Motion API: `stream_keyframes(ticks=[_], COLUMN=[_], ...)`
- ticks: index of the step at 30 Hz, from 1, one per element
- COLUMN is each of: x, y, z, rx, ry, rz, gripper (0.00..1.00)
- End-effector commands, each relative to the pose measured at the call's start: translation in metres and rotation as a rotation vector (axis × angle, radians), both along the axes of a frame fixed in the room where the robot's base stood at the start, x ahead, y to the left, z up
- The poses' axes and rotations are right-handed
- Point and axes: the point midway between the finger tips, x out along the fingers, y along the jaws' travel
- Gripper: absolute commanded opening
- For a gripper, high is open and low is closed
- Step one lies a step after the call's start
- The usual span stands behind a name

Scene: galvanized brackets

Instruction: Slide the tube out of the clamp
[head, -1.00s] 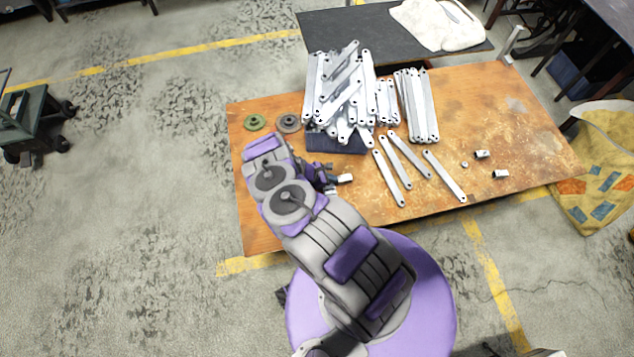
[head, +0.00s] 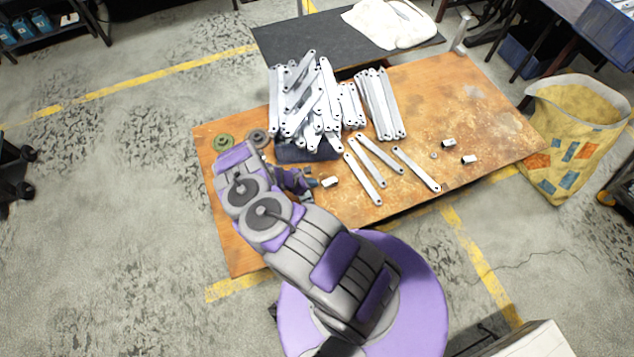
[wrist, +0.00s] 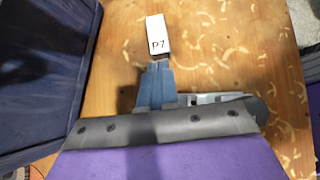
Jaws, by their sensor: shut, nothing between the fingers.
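My gripper (head: 312,183) is shut and empty, low over the left front part of the table. In the wrist view its blue-grey fingers (wrist: 157,66) point at a small white block marked P7 (wrist: 158,36). The block lies just beyond the fingertips; I cannot tell whether they touch. It also shows in the head view (head: 329,182). Two short pale pieces with dark ends (head: 449,142) (head: 468,159) lie on the right half and look like short tubes. An upright grey fitting (head: 459,47) stands at the far right corner. I cannot tell for sure which thing is the tube or the clamp.
A dark blue bin (wrist: 40,70) is close on the gripper's left, under a heap of galvanized brackets (head: 305,95). Loose brackets (head: 380,155) lie right of the gripper. Two round discs (head: 223,141) (head: 258,137) sit at the left. The wooden table's right part (head: 490,115) is mostly clear.

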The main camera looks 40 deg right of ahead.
Motion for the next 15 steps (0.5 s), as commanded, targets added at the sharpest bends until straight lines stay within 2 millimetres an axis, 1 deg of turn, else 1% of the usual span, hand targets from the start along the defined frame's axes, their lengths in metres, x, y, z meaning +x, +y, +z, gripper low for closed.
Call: stream_keyframes(ticks=[1,6,12,15], x=[0.003,0.01,0.017,0.02], y=[0.009,0.037,0.065,0.077], z=[0.012,0.039,0.068,0.079], rx=[0.002,0.004,0.002,0.003], ry=[-0.001,-0.001,-0.002,-0.001], rz=[0.002,0.004,0.001,0.002], gripper=[0.0,0.0,0.0,0.0])
